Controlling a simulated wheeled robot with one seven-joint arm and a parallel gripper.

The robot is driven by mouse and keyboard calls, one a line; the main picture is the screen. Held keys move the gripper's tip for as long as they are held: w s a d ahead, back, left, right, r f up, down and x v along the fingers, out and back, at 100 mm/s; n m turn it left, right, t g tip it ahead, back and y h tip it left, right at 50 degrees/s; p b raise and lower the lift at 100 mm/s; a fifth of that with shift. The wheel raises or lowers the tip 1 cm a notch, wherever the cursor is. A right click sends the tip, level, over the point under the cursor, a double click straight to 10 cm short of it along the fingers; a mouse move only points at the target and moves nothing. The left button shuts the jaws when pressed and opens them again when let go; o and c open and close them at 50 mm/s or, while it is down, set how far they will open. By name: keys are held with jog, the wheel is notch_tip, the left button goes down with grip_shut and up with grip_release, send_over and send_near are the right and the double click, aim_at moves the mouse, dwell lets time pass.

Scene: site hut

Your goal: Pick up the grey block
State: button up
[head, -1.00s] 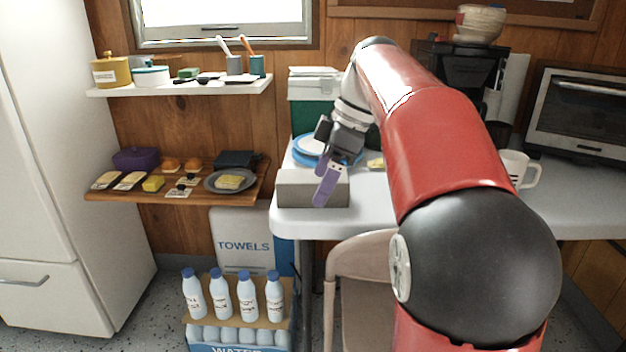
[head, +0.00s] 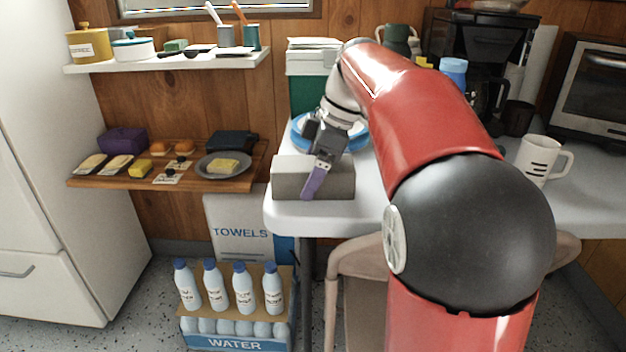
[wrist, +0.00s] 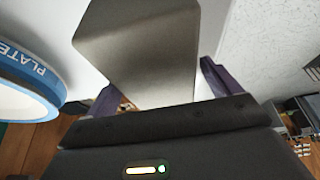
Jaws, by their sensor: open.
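The grey block (head: 341,183) lies on the left front part of the white table (head: 285,217). My gripper (head: 314,180) is open and points down at the block. One purple finger shows in front of the block's near face in the head view; the other finger is hidden there. In the wrist view the block (wrist: 145,45) fills the upper middle, and its lower end lies between the two purple fingers of my gripper (wrist: 160,90). I cannot tell whether either finger touches it.
A blue-rimmed plate stack (wrist: 40,85) is close beside the block, behind it in the head view. A white mug (head: 533,158) stands to the right. A wooden shelf with food (head: 215,183) is at left. A chair (head: 352,300) stands below the table's front edge.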

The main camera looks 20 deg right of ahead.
jog(key=shift+a+f, duration=0.2)
jog(key=shift+f, duration=0.35)
jog(key=shift+r, duration=0.15)
jog(key=c, duration=1.9)
